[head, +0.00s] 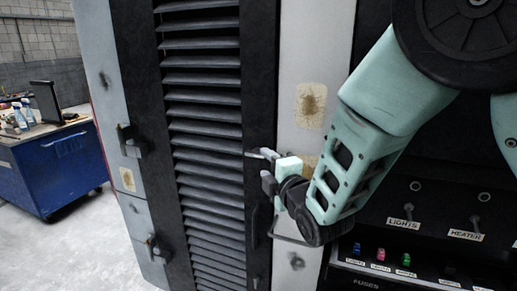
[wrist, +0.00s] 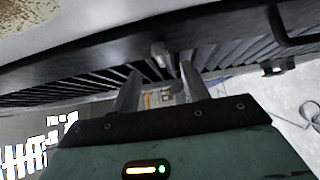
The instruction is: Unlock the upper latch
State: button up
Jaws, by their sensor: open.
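The upper latch (wrist: 160,54) shows in the wrist view as a small grey, rounded piece on the dark door frame. It lies ahead of my gripper (wrist: 160,88), between the lines of its two fingers. My gripper is open, with a gap between the fingertips and nothing held. In the head view my gripper (head: 264,168) is at the right edge of the louvred door (head: 203,130), close to the frame. There the latch is largely hidden by the gripper, and I cannot tell whether the fingers touch it.
A black pull handle (head: 254,222) is on the door frame below my gripper. Black hinges (head: 131,141) are on the door's left side. A switch panel labelled LIGHTS and HEATER (head: 435,222) is at the right. A blue cart (head: 62,165) stands at the left on open floor.

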aim_at(258, 156)
jog(key=p+x, duration=0.2)
jog(key=x, duration=0.4)
jog(key=shift+c, duration=0.3)
jog(key=c, duration=0.9)
